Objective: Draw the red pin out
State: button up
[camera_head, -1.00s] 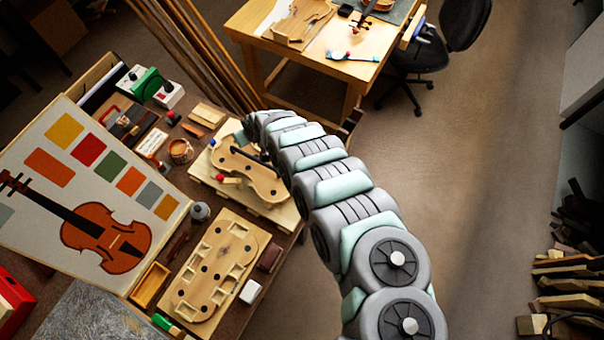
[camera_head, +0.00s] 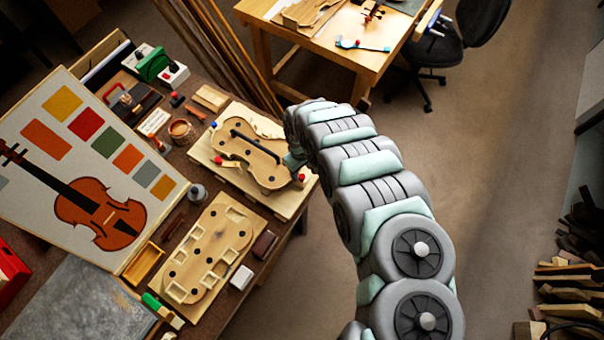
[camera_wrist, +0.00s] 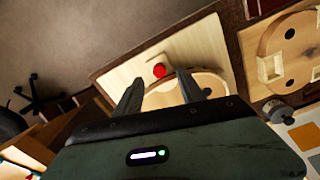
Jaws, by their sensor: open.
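In the head view, a red pin (camera_head: 301,177) stands near the right end of the pale wooden board (camera_head: 276,198) that carries a violin-shaped form (camera_head: 236,147). A second red piece (camera_head: 218,160) sits at the form's left edge. In the wrist view, a round red pin head (camera_wrist: 159,70) shows on the board (camera_wrist: 185,45), beside the rounded end of the form. My gripper (camera_wrist: 160,82) is open and empty. Its two dark fingers lie left and right of the red head in the picture, and I cannot tell how far above it. In the head view my arm partly hides the gripper.
A dark bar (camera_head: 252,142) lies across the form, and a blue piece (camera_head: 213,125) is near the board's left corner. A second slotted board (camera_head: 190,270) lies in front. A grey bottle (camera_head: 197,193) stands beside the boards. Open floor lies right of the bench.

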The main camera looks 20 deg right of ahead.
aim_at(302, 176)
jog(key=shift+f, duration=2.2)
jog(key=shift+c, duration=0.4)
grip_shut()
